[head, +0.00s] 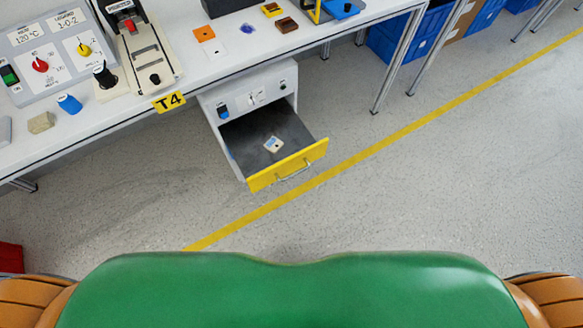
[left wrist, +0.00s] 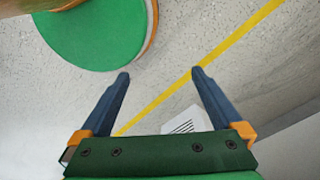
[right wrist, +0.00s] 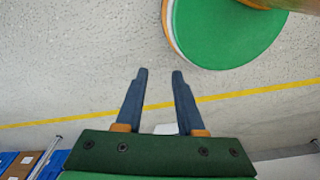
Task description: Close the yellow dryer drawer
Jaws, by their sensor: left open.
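The dryer drawer, with its yellow front (head: 290,166) and metal handle, is pulled out of the light grey dryer housing (head: 250,90) under the table. Its dark inside holds a small pale square piece (head: 273,145) with dark marks. Neither gripper shows in the head view. My left gripper (left wrist: 160,73) is open and empty in the left wrist view, above grey floor. My right gripper (right wrist: 160,72) is open and empty in the right wrist view, its fingertips a narrower distance apart, also above floor. The drawer cannot be made out in either wrist view.
The white worktable (head: 215,62) runs above the dryer, with a control panel (head: 50,55), a press-like device (head: 140,45) and small coloured pieces on top. A yellow floor line (head: 390,139) passes the drawer. Blue bins (head: 395,45) stand at the back right. Floor before the drawer is clear.

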